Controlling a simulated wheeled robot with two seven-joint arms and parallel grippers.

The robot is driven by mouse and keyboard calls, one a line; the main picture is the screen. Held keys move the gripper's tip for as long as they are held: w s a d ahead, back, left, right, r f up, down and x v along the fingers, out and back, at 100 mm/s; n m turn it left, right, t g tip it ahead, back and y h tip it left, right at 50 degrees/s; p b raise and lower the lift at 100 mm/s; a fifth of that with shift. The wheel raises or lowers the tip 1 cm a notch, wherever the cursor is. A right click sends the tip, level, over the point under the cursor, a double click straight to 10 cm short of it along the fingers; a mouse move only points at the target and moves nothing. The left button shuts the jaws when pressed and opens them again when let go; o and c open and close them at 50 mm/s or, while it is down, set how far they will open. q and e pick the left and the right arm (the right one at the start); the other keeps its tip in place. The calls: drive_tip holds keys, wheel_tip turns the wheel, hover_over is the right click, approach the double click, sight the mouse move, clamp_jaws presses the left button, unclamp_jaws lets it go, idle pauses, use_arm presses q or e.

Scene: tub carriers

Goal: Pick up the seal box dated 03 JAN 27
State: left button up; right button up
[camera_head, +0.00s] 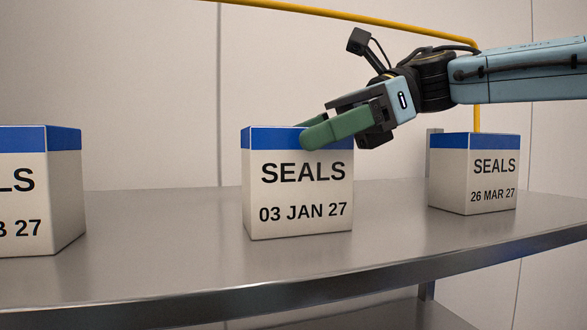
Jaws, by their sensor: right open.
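The seal box dated 03 JAN 27 (297,195) stands upright on the metal shelf in the middle of the head view. It is white with a blue band along its top. My right gripper (313,136) comes in from the right, its green fingers open at the box's upper right. The fingers overlap the blue band in the picture and cover part of the top edge. I cannot tell whether they touch the box. My left gripper is not in view.
A seal box dated 26 MAR 27 (474,174) stands to the right, beneath my right arm. Another seal box (40,192), its date partly cut off, stands at the left edge. The steel shelf (190,270) is bare between them. A yellow rail (370,22) runs behind.

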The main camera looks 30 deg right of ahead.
drive_tip(key=shift+w+a+f, duration=0.1)
drive_tip(key=shift+a, duration=0.05)
drive_tip(key=shift+c, duration=1)
drive_tip(key=c, duration=0.9)
drive_tip(key=shift+c, duration=0.8)
